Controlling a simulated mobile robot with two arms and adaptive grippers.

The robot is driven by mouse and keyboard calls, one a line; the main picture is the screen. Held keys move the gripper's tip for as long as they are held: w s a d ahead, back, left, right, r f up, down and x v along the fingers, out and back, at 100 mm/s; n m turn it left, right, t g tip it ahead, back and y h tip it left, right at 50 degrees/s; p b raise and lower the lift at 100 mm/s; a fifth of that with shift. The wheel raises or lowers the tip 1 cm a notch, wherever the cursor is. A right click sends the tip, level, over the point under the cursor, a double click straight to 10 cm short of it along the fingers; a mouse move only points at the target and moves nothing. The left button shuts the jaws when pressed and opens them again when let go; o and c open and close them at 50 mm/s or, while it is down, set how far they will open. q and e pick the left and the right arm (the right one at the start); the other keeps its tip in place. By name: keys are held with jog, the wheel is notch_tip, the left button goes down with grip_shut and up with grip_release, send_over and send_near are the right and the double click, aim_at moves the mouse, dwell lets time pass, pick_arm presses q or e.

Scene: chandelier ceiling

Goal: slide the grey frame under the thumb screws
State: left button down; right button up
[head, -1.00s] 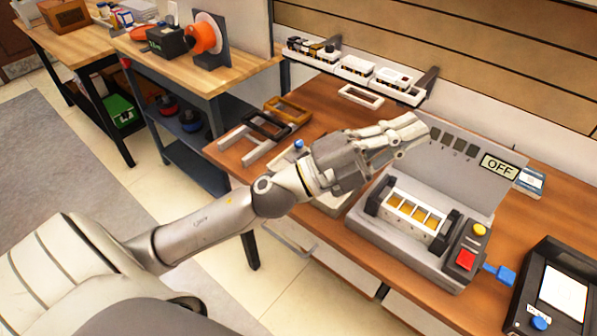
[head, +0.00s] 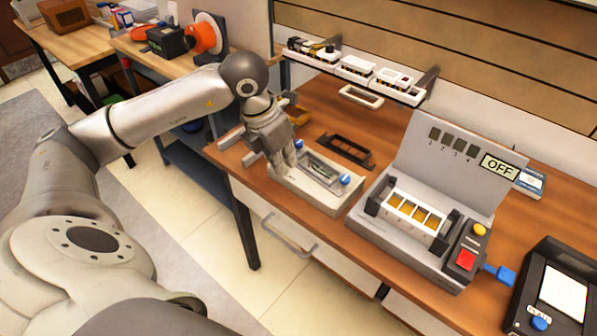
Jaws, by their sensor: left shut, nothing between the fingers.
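A pale fixture block (head: 310,194) stands at the table's front edge. It has a blue thumb screw (head: 345,180) at its right end and another blue thumb screw (head: 298,144) at its far left. A pale rectangular piece surrounds a dark recess on its top; I cannot tell whether this is a separate frame. My left gripper (head: 286,168) points down, shut and empty, at the block's left end; contact is unclear. My right gripper is out of view.
A black frame (head: 346,150) lies behind the block, and a tan frame (head: 297,113) is partly hidden by my arm. A grey machine (head: 405,240) with an OFF sign (head: 498,167) stands close on the right. A white frame (head: 361,96) lies near the wall.

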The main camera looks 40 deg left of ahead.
aim_at(301, 179)
pick_arm(q)
jog(key=shift+y, duration=0.4)
jog(key=x, duration=0.3)
jog(key=a+p+x, duration=0.1)
jog(key=x, duration=0.5)
jog(key=shift+s+a+f, duration=0.15)
jog(key=shift+a+f, duration=0.05)
jog(key=shift+a, duration=0.2)
jog(key=shift+w+d+p, duration=0.2)
jog(key=shift+w+p, duration=0.4)
jog(key=shift+w, duration=0.55)
jog(key=shift+w+d+f, duration=0.1)
jog(key=shift+w, duration=0.85)
